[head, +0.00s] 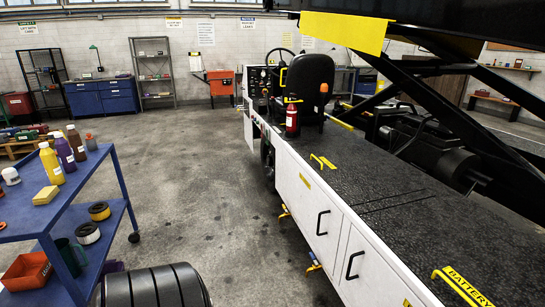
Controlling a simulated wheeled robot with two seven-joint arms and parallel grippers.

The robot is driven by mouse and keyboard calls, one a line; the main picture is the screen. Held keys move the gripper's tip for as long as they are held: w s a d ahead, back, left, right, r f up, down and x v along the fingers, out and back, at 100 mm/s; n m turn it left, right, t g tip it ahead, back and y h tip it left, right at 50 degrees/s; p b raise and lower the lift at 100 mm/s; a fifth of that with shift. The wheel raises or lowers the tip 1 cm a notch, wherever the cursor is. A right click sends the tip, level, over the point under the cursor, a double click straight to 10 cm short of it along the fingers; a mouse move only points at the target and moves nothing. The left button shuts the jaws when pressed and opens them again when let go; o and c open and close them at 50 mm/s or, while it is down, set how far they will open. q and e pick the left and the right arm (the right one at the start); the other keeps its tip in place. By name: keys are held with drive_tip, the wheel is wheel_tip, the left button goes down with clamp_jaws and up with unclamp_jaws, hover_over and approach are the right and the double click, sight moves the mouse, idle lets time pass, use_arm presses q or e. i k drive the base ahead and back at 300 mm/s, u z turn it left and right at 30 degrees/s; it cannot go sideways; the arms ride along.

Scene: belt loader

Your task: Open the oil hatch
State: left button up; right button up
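The white and black belt loader (345,255) runs along the right side, its long side facing left. Its dark top deck carries a yellow handle (322,161) near the seat and a yellow bar marked BATTERY (463,288) at the near end. White side doors (318,212) with black handles look shut. A small white panel (249,130) stands out from the side near the driver's controls. A yellow label (305,181) on the side is too small to read. I cannot tell which cover is the oil hatch. Neither gripper is in view.
A blue cart (115,185) at the left holds bottles, filters and an orange bin (26,270). Raised dark beams cross above the loader's right side. The floor between cart and loader is clear.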

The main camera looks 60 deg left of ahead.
sight(358, 176)
drive_tip(key=u, duration=1.9)
drive_tip(key=k, duration=0.65)
drive_tip(key=u, duration=0.75)
drive_tip(key=i, duration=1.2)
drive_tip(key=z, duration=0.35)
drive_tip(key=i, duration=0.95)
drive_tip(key=z, duration=1.5)
drive_tip(key=i, duration=0.75)
drive_tip(key=z, duration=0.75)
